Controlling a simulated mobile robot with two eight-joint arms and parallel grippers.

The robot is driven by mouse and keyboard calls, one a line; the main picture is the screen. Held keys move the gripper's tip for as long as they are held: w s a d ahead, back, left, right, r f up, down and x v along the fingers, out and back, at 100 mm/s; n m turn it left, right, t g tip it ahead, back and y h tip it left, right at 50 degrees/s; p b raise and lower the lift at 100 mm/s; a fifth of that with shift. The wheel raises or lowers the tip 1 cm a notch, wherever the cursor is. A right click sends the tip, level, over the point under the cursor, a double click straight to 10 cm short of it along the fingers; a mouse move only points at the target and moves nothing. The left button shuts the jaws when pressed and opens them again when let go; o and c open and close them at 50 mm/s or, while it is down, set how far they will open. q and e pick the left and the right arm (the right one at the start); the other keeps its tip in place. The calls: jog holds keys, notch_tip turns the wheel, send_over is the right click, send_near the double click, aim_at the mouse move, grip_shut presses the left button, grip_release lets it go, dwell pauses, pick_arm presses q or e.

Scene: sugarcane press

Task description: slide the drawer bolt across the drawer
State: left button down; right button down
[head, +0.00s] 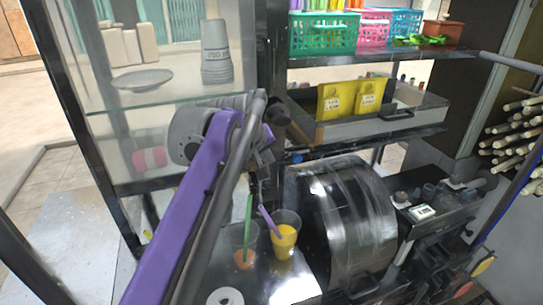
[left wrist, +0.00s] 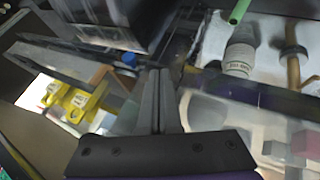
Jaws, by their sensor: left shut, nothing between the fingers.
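The drawer (head: 410,122) is a pale tray with clear sides under the upper shelf, holding yellow packets (head: 350,99). The packets also show at the left of the left wrist view (left wrist: 73,102). A small blue knob (head: 297,157) sits below the drawer's left end; it may be part of the bolt, but I cannot tell. It also shows in the left wrist view (left wrist: 129,59), just left of the fingertips. My left gripper (left wrist: 158,75) is shut and empty. In the head view the left gripper (head: 260,188) hangs left of the knob, partly hidden by my arm. My right gripper is not seen.
Two cups with straws, one of orange juice (head: 285,238), stand close below my left gripper. A dark metal drum (head: 348,225) is right of them. Stacked cups (head: 216,55) and a plate (head: 142,79) are on the glass shelf at left. Coloured baskets (head: 323,33) sit above the drawer.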

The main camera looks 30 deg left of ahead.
aim_at(300, 158)
pick_arm(q)
jog(key=x, duration=0.7)
jog(key=shift+w+f, duration=0.2)
jog(key=shift+w+d+r, duration=0.25)
jog(key=shift+w+d, duration=0.15)
jog(key=shift+w, duration=0.1)
jog(key=shift+w+d+r, duration=0.25)
jog(key=shift+w+d, duration=0.15)
jog(key=shift+w, duration=0.1)
jog(key=shift+w+d+p, duration=0.3)
jog(key=shift+w+d, duration=0.05)
jog(key=shift+w, duration=0.2)
jog(key=w+d, duration=0.2)
jog(key=w, duration=0.1)
jog(key=shift+d+p, duration=0.3)
jog(key=shift+p, duration=0.05)
jog(key=shift+s, duration=0.1)
